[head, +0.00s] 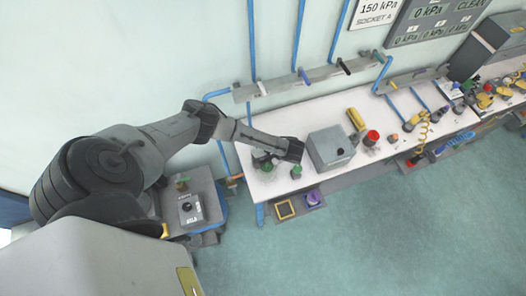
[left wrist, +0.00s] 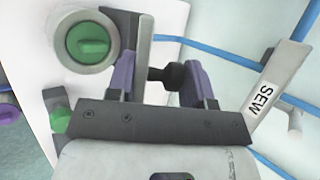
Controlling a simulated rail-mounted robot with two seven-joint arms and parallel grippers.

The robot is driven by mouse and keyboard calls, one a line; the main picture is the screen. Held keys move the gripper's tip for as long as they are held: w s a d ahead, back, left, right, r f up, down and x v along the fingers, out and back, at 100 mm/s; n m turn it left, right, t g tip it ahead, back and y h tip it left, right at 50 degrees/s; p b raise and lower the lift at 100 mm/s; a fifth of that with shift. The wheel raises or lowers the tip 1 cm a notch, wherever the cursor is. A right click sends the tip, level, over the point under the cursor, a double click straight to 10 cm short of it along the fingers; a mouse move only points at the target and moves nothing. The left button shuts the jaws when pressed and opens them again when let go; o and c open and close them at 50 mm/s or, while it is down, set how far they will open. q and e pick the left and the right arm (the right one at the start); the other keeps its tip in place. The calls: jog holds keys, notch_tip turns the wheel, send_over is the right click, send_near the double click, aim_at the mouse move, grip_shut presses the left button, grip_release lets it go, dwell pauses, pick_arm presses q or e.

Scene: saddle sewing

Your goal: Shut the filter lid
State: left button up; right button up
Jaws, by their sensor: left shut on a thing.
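In the left wrist view my left gripper (left wrist: 163,75) has its purple fingers on either side of a small black knob (left wrist: 173,75) and is shut on it. A grey upright plate (left wrist: 145,45) stands beside the left finger, partly hidden by it. Left of the plate is a grey round housing with a green knob (left wrist: 88,42). I cannot tell for sure which of these parts is the filter lid. In the head view my left arm reaches down to the left part of the white bench, by green-topped parts (head: 262,163); its fingers are hidden there. My right gripper is not in view.
A grey box (head: 330,148) stands on the bench (head: 265,190) just right of my left wrist. Beyond it are a yellow cylinder (head: 356,119) and a red-topped part (head: 372,136). Blue pipes and a rail (head: 290,82) run along the wall behind.

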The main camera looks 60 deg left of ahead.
pick_arm(q)
jog(key=shift+d+f, duration=0.15)
jog(key=shift+d, duration=0.05)
dwell(0.4)
jog(key=shift+s+d+f+y, duration=0.15)
jog(key=shift+d+f+y, duration=0.15)
jog(key=shift+d+y, duration=0.25)
jog(key=shift+s+d+f+n+y, duration=0.1)
jog(key=shift+d+f+n+y, duration=0.35)
jog(key=shift+y, duration=0.3)
jog(key=o, duration=1.2)
jog(key=shift+r, duration=0.15)
